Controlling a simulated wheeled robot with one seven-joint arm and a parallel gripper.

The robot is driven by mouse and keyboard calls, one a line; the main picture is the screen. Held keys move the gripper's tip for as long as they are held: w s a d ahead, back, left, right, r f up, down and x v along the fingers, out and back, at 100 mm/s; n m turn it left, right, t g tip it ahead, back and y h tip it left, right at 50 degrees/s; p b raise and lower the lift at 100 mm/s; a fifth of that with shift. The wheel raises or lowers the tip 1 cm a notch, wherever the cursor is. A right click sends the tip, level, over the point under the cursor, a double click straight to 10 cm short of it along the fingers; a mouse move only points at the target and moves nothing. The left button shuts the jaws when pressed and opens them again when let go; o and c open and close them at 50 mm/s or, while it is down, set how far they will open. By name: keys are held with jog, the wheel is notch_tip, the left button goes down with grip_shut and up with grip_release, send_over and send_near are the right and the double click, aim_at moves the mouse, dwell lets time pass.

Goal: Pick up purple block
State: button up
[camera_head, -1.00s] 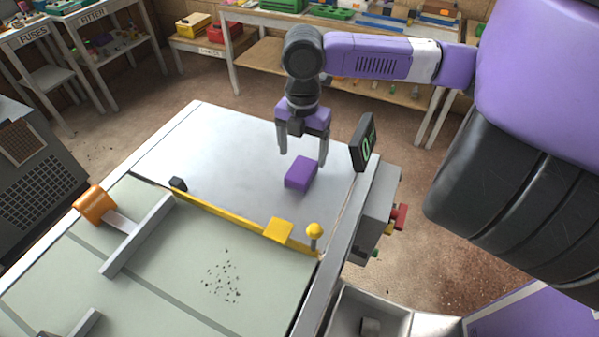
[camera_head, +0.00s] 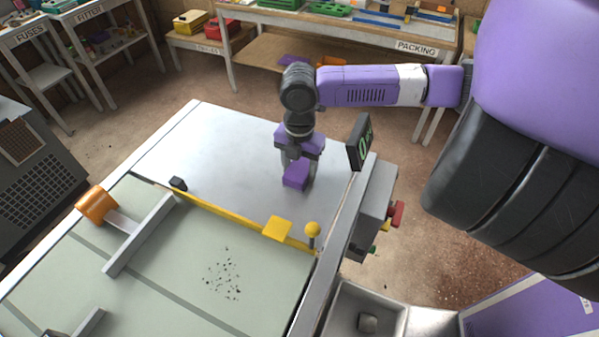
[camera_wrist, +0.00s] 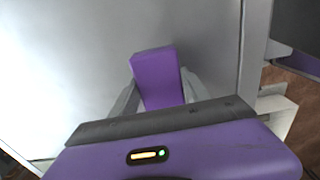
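The purple block (camera_head: 296,175) is at the right part of the grey metal table surface. My gripper (camera_head: 299,172) is directly over it, pointing down, with a finger on each side. In the wrist view, the block (camera_wrist: 157,78) sits between the two grey fingers (camera_wrist: 160,92), which appear to touch its sides. The block looks upright on or very near the surface; I cannot tell whether there is a gap beneath it.
A small black display (camera_head: 360,142) stands close to the right of my gripper. A yellow rail (camera_head: 215,215) with a yellow knob (camera_head: 312,229) crosses in front. The grey surface (camera_head: 205,150) to the left is clear. A metal bin (camera_head: 340,302) is at the lower right.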

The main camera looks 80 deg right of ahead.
aim_at(299, 168)
jog(key=c, duration=0.6)
notch_tip(299, 168, up, 20)
jog(key=shift+b, duration=0.85)
